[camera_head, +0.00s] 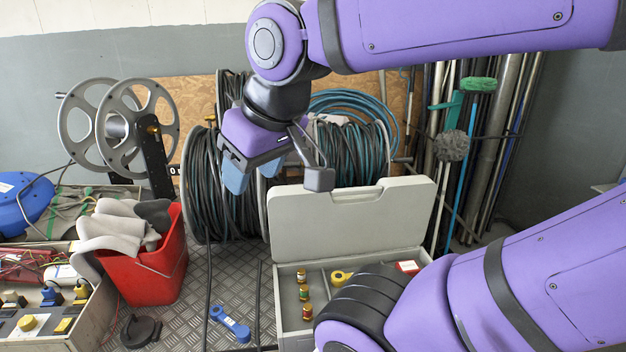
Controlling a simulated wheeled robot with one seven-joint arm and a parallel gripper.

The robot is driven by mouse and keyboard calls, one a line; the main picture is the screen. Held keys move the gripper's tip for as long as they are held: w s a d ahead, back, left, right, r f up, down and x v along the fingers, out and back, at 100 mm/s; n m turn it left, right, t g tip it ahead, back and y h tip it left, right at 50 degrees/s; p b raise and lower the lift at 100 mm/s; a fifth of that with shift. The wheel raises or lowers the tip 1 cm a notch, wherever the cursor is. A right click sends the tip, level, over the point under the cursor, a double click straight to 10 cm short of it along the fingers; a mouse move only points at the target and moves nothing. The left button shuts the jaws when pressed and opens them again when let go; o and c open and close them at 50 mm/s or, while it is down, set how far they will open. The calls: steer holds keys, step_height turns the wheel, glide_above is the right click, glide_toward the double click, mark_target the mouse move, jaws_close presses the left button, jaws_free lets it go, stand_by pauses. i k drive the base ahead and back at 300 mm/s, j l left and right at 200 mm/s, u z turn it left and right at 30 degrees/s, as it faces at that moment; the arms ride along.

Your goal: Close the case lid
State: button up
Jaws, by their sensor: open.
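The grey case (291,329) sits on the metal deck at the lower middle, partly hidden by my arm. Its lid (350,225) stands open and roughly upright at the case's back edge, with a handle cutout in its top edge. Small coloured cylinders, a yellow item and a red-and-white item lie inside the case. My gripper (235,178) is open and empty, above and to the left of the lid's upper left corner. I cannot tell whether any part of the gripper touches the lid.
Hose reels (212,185) stand behind the case. A red bucket (150,273) with grey cloths stands to the left. A blue wrench-like tool (230,324) and a dark round piece (141,331) lie on the deck (235,265). Poles and brushes lean at the back right.

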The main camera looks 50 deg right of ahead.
mark_target(393, 213)
steer(key=z, duration=1.45)
steer(key=i+j, duration=0.1)
steer(key=i, duration=0.1)
